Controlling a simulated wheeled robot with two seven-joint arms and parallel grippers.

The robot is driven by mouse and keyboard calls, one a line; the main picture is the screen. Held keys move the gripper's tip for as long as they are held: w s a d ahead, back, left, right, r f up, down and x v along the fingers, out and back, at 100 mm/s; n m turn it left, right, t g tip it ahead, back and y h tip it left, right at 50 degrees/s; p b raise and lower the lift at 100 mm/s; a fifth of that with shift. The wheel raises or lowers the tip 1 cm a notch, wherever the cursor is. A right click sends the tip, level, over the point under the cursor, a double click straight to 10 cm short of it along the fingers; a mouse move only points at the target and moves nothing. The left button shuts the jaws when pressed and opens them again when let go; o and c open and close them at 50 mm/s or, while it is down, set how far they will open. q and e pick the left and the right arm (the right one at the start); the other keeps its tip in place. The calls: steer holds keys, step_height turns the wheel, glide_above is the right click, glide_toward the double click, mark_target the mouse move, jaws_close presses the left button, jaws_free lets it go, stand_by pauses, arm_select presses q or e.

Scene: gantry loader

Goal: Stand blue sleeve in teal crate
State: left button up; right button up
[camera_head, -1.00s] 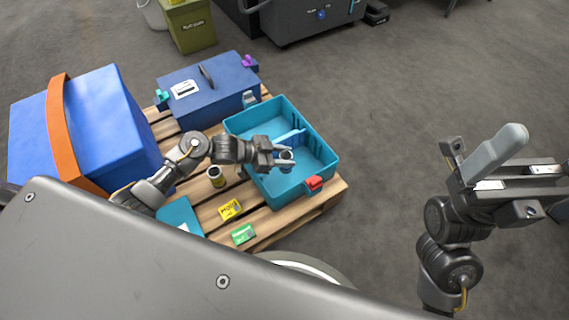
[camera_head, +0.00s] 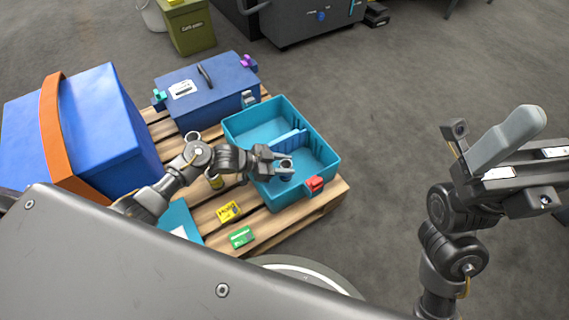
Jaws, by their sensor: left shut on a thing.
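The teal crate (camera_head: 330,156) stands on the wooden pallet, open at the top, with a light blue divider (camera_head: 290,139) across its inside. My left gripper (camera_head: 284,165) is over the near part of the crate, shut on the blue sleeve (camera_head: 286,178). The sleeve looks upright, its open end up between the fingers. The fingers hide part of it, and I cannot tell whether its lower end touches the crate floor. My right gripper (camera_head: 545,175) is at the right, away from the pallet; its finger gap is not clear.
A red latch (camera_head: 315,184) is on the crate's near right corner. A yellow box (camera_head: 229,211), a green box (camera_head: 241,237) and a partly hidden can (camera_head: 216,182) are on the pallet (camera_head: 275,226). A blue toolbox (camera_head: 207,92) and a large blue case (camera_head: 100,125) stand behind and left.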

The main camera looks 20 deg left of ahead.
arm_select(q)
steer(key=shift+f, duration=0.1)
steer(key=o, duration=1.2)
steer(key=shift+s+f, duration=0.1)
steer(key=shift+c, duration=0.2)
